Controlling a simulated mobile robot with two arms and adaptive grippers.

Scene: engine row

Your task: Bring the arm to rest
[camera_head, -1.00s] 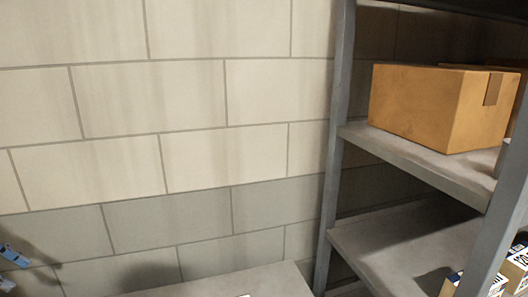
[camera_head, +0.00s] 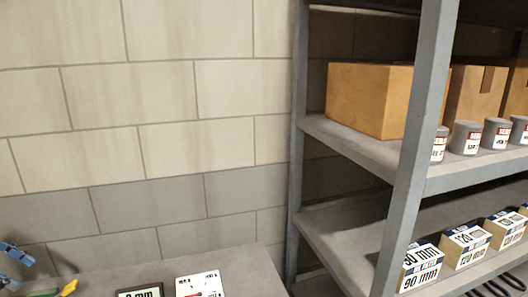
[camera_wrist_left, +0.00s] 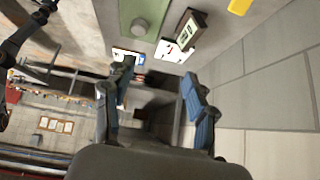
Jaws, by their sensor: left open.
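My left gripper (camera_head: 13,266) shows at the lower left edge of the head view, with blue finger pads, in front of the block wall. In the left wrist view the gripper (camera_wrist_left: 160,92) has its two blue-padded fingers spread well apart. Nothing is between them, only floor and table edge farther off. My right gripper does not show clearly in either view.
A grey table (camera_head: 100,285) runs along the wall, bearing a dark display (camera_head: 140,292), a white card (camera_head: 200,285) and a yellow item (camera_head: 68,288). A metal shelf (camera_head: 345,145) on the right holds cardboard boxes (camera_head: 370,98), grey cans (camera_head: 465,137) and labelled boxes (camera_head: 465,244).

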